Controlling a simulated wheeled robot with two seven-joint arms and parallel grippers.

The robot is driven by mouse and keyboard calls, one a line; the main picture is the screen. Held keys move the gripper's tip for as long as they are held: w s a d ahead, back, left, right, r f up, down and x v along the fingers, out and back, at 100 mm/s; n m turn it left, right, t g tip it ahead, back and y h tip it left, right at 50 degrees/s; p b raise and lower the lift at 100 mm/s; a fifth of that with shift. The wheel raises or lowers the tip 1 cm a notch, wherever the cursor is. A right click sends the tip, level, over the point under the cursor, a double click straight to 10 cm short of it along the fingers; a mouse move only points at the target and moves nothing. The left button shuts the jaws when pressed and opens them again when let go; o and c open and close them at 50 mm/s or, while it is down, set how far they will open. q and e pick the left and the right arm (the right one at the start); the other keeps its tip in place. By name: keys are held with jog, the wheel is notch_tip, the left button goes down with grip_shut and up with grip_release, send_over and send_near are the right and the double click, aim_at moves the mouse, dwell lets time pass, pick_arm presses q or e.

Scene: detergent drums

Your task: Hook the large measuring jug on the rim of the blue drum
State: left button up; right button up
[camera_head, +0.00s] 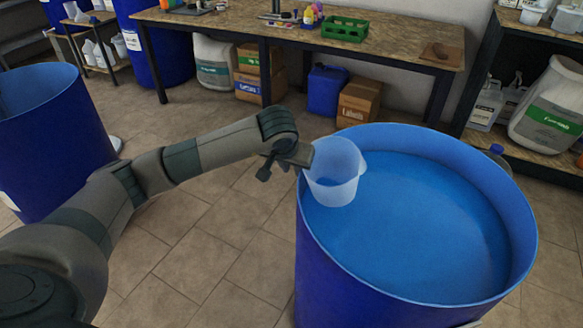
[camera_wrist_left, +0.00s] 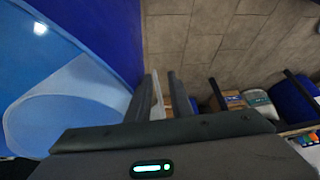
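The measuring jug (camera_head: 334,182) is translucent white and upright at the left rim of the large blue drum (camera_head: 330,268), which holds blue liquid. Its body overlaps the inner side of the rim. I cannot tell whether its handle sits over the rim or is held above it. My left gripper (camera_head: 300,157) is just left of the jug, on the outer side of the rim. In the left wrist view its fingers (camera_wrist_left: 163,88) close on a pale strip, the jug's handle, and the jug's round body (camera_wrist_left: 60,122) shows at left. My right gripper is out of view.
Another blue drum (camera_head: 45,140) stands at the left. A wooden workbench (camera_head: 390,42) with a green crate (camera_head: 345,28) is at the back. A shelf (camera_head: 555,38) with containers is at the right. The tiled floor between is clear.

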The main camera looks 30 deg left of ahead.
pick_arm(q)
jog(key=shift+d, duration=0.3)
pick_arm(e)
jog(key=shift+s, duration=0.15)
pick_arm(q)
jog(key=v, duration=1.7)
jog(key=shift+a+r+b, duration=0.2)
jog(key=shift+a+b, duration=0.15)
jog(key=shift+b, duration=0.1)
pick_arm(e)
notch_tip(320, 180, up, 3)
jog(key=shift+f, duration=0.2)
pick_arm(q)
jog(key=shift+s, duration=0.1)
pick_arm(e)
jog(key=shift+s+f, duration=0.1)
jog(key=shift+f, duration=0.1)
